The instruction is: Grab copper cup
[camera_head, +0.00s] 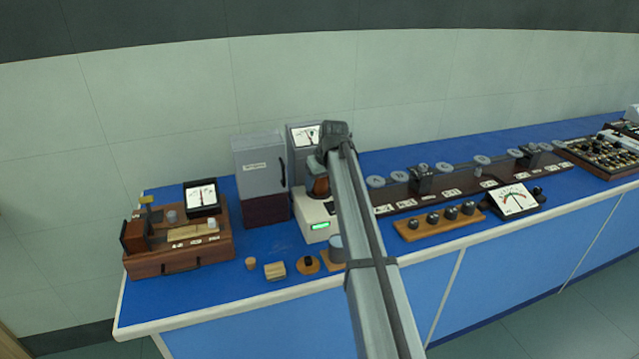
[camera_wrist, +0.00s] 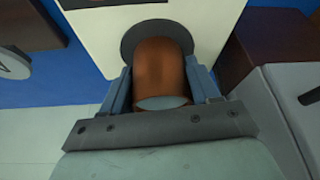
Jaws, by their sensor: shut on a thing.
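The copper cup (camera_wrist: 162,72) is a brown-orange cylinder between the two fingers of my gripper (camera_wrist: 163,88) in the wrist view. The fingers are shut on its sides. A dark round plate (camera_wrist: 128,42) on a white device lies just beyond the cup; I cannot tell whether they touch. In the head view the cup (camera_head: 319,186) shows beside my arm, above the white device (camera_head: 316,224) with a green display. My gripper in that view is mostly hidden behind my arm.
A grey cabinet (camera_head: 259,165) stands left of the cup, and a meter box (camera_head: 301,138) behind it. A long dark rail (camera_head: 450,192) with discs runs to the right. Blue bench top shows bare between them.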

